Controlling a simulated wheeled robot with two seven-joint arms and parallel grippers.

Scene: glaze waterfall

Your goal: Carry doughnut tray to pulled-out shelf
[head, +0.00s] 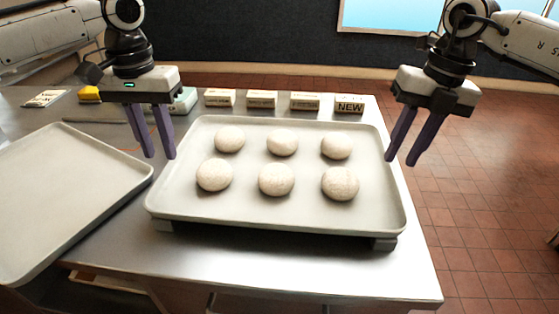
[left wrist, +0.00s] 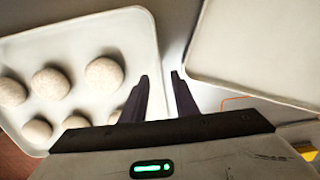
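The doughnut tray (head: 300,219) is a pale, low-rimmed tray on dark feet or supports on the metal table. Several round, pale doughnuts (head: 276,179) lie on it in two rows. My left gripper (head: 160,157) hangs above the tray's left edge, fingers apart and nothing between them. In the left wrist view its fingers (left wrist: 160,78) point at the gap between the doughnut tray (left wrist: 140,30) and a second tray. My right gripper (head: 401,162) hangs by the tray's right edge, fingers apart and empty. Contact with the rims cannot be told. I cannot identify a pulled-out shelf.
An empty pale tray (head: 60,195) lies at the left, also in the left wrist view (left wrist: 262,45). Small label blocks (head: 262,99) line the table's back edge. A yellow item (head: 90,94) sits at the back left. Open tiled floor (head: 470,190) lies to the right.

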